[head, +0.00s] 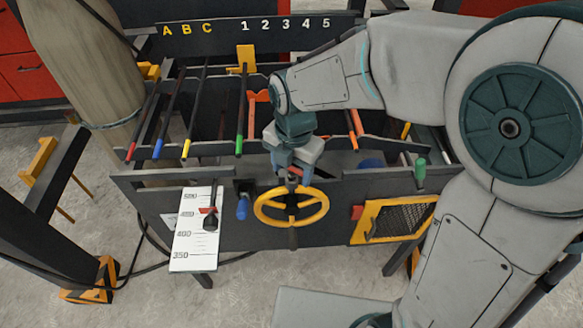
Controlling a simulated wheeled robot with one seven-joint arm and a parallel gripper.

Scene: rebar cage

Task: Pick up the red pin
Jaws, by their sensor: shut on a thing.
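My gripper (292,180) points down at the front of the dark rebar frame, just above and in front of the yellow handwheel (262,212). It is shut on a small red thing (296,172), which I take to be the red pin. Only a bit of red shows between the fingers; the rest is hidden by the gripper. I cannot tell whether it is clear of the frame.
Bars with red, blue, yellow and green tips (239,146) lie across the frame at left. A scale plate (183,250), a blue knob (243,208) and a yellow mesh door (398,220) are on the front. A concrete column (85,60) stands at left.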

